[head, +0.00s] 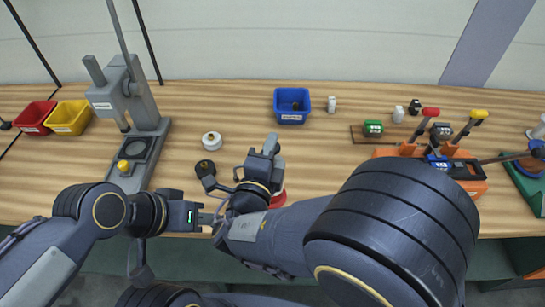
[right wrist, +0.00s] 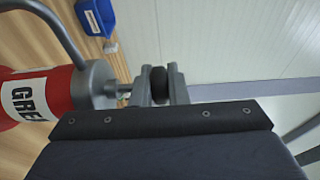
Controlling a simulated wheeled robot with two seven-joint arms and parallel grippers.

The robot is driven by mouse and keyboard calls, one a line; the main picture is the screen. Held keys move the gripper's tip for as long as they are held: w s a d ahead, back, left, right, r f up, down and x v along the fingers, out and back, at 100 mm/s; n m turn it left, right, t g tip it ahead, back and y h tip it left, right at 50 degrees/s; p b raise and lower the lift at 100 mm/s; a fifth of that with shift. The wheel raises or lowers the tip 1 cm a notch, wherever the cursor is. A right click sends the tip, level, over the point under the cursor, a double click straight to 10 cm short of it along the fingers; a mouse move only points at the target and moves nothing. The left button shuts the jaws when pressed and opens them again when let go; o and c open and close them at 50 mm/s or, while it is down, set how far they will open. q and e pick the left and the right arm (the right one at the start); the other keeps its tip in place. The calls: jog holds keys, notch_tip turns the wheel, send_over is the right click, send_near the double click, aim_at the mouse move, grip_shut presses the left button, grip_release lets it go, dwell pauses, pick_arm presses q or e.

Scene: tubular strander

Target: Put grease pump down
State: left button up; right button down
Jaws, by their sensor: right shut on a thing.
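The grease pump is a red cylinder (right wrist: 40,95) with a white label reading "GRE" and grey metal end parts. In the right wrist view it lies across the left side, with a curved grey tube beside it. My right gripper (right wrist: 160,85) is shut on a dark part at the pump's grey end. In the head view the gripper (head: 268,152) is over the middle of the bench, and only a bit of red pump (head: 279,198) shows behind my arm. My left gripper (head: 208,222) is at the bench's front edge, and its fingers are partly hidden.
A blue bin (head: 292,117) stands behind. A grey press (head: 147,100) and yellow (head: 70,117) and red (head: 35,117) bins are further left.

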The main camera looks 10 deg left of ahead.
jog(key=shift+w+f, duration=0.15)
jog(key=shift+w, duration=0.1)
jog(key=f+b, duration=0.3)
jog(key=b, duration=0.1)
jog(key=shift+w+a+f, duration=0.15)
jog(key=shift+w+f, duration=0.2)
jog(key=shift+s, duration=0.15)
jog(key=c, duration=1.9)
grip_release()
jog(key=shift+f, duration=0.2)
jog(key=o, duration=0.5)
